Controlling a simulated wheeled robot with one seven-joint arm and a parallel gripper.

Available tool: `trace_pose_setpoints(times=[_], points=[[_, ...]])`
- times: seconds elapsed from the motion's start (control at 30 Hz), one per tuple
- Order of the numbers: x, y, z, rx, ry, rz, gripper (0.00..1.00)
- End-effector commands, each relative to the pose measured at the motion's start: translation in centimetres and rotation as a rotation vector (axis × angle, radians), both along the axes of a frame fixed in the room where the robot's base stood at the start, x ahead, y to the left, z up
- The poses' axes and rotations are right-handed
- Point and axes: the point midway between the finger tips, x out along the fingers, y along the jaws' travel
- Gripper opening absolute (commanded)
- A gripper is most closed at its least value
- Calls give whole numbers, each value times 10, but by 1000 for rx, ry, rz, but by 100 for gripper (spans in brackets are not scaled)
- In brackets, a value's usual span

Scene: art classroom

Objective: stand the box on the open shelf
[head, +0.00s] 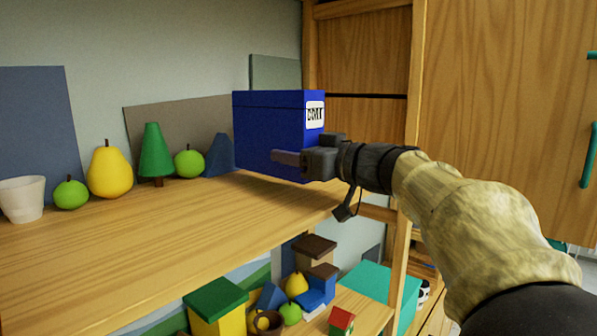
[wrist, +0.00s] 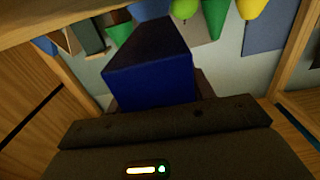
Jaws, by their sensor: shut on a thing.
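The blue box (head: 268,135) has a lid and a white label with dark lettering on its right face. It is upright at the right end of the upper open shelf (head: 170,237). My gripper (head: 290,158) reaches in from the right and is shut on the box's near side. I cannot tell whether the box's bottom touches the shelf board or hangs just above it. In the wrist view the box (wrist: 150,75) fills the middle, directly beyond my gripper (wrist: 165,112); its fingertips are mostly hidden there.
The front of the shelf is bare. A wooden upright (head: 415,75) borders the right. Several toys crowd the lower shelf.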

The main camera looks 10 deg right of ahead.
Motion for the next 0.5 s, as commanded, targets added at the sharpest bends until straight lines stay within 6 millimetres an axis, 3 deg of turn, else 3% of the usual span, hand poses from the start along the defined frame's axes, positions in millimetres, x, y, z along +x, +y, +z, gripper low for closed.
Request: trace_pose_setpoints(times=[0.23,0.5], points=[[-1,-3,-31,3,1,-5,19],[-1,-3,-33,0,-2,-5,19]])
